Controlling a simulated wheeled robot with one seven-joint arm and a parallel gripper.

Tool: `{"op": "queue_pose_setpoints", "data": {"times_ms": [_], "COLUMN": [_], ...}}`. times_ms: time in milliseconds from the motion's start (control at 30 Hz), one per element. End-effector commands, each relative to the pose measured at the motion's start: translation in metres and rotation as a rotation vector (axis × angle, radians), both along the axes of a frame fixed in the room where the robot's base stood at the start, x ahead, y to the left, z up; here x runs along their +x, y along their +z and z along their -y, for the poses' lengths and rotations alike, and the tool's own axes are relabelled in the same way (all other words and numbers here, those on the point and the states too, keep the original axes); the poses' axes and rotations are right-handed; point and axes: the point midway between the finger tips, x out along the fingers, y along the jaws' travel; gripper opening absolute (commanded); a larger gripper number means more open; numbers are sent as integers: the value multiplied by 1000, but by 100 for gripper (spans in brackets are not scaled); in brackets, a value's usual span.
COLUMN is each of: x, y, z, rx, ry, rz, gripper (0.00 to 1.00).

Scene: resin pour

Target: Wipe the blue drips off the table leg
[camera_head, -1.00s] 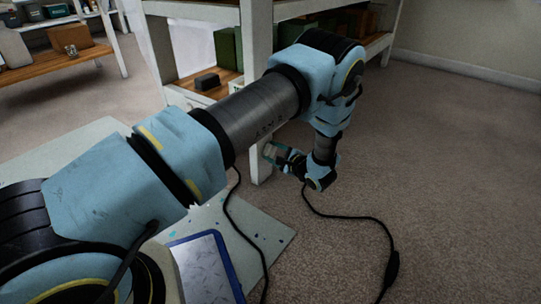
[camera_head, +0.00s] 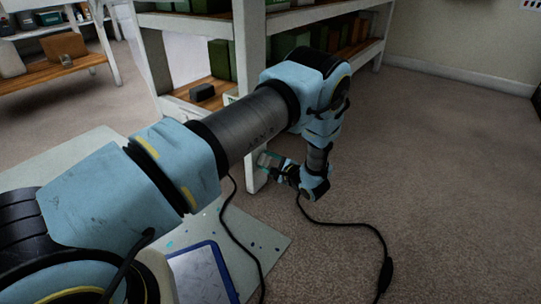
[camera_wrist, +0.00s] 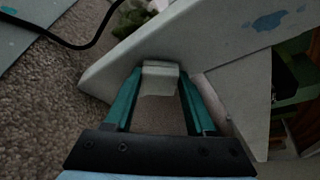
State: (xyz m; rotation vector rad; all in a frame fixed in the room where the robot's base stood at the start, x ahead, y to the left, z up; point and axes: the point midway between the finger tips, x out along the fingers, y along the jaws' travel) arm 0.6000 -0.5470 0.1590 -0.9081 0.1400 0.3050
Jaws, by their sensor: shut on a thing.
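The white table leg (camera_head: 249,90) stands upright in the middle of the head view, its foot on the carpet. In the wrist view the leg (camera_wrist: 195,45) runs slanted across the top. A blue drip mark (camera_wrist: 268,22) shows on its face at upper right, with another at the top edge. My gripper (camera_head: 266,160) is low beside the leg's foot. In the wrist view its teal fingers are shut on a small pale pad (camera_wrist: 160,82). The pad is at the leg's lower edge near the foot; I cannot tell whether it touches.
A pale floor sheet (camera_head: 270,237) with blue spots lies left of the leg, with a blue-rimmed tray (camera_head: 222,262) on it. A black cable (camera_head: 372,228) crosses the carpet. Shelves with green boxes (camera_head: 220,60) stand behind. Carpet at right is clear.

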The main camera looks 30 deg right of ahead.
Motion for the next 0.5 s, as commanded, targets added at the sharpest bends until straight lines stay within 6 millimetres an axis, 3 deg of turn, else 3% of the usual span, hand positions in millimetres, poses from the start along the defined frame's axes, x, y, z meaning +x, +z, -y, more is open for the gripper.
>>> {"op": "queue_pose_setpoints", "data": {"times_ms": [500], "x": [-14], "y": [2], "z": [-27], "rx": [3], "ry": [-1], "rz": [-2], "gripper": [11]}}
